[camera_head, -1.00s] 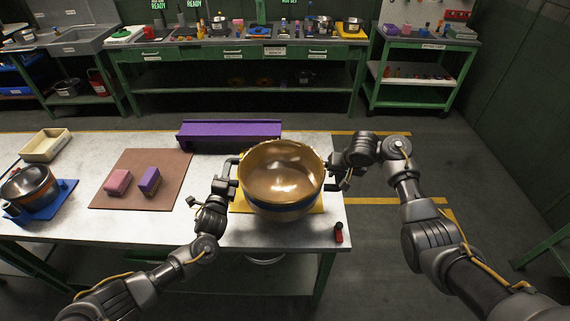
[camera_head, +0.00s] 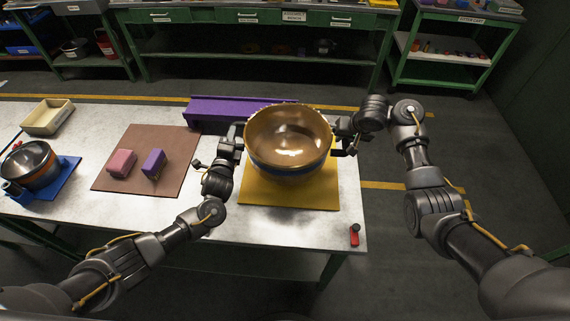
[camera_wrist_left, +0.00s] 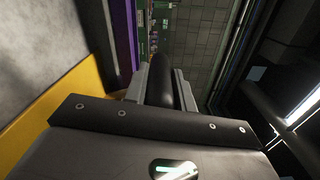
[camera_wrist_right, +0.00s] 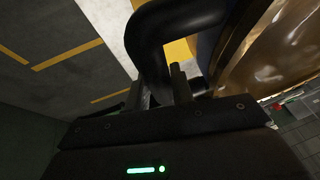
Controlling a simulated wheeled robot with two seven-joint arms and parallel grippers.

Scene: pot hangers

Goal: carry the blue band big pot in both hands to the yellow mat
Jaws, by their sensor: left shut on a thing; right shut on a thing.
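The blue band big pot (camera_head: 289,135), brass-coloured with a blue band low on its side, is upright between my two grippers in the head view. It covers the back part of the yellow mat (camera_head: 290,195); whether it touches the mat is hard to tell. My left gripper (camera_head: 232,142) is shut on the pot's left handle, a dark bar that shows in the left wrist view (camera_wrist_left: 165,82). My right gripper (camera_head: 345,135) is shut on the right handle, a dark curved bar in the right wrist view (camera_wrist_right: 152,45).
A purple long block (camera_head: 215,112) lies behind the pot. A brown mat (camera_head: 150,185) with a pink block (camera_head: 121,163) and a purple block (camera_head: 153,163) is to the left. A small red object (camera_head: 354,236) stands at the front right corner. A pot on a blue mat (camera_head: 65,172) is far left.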

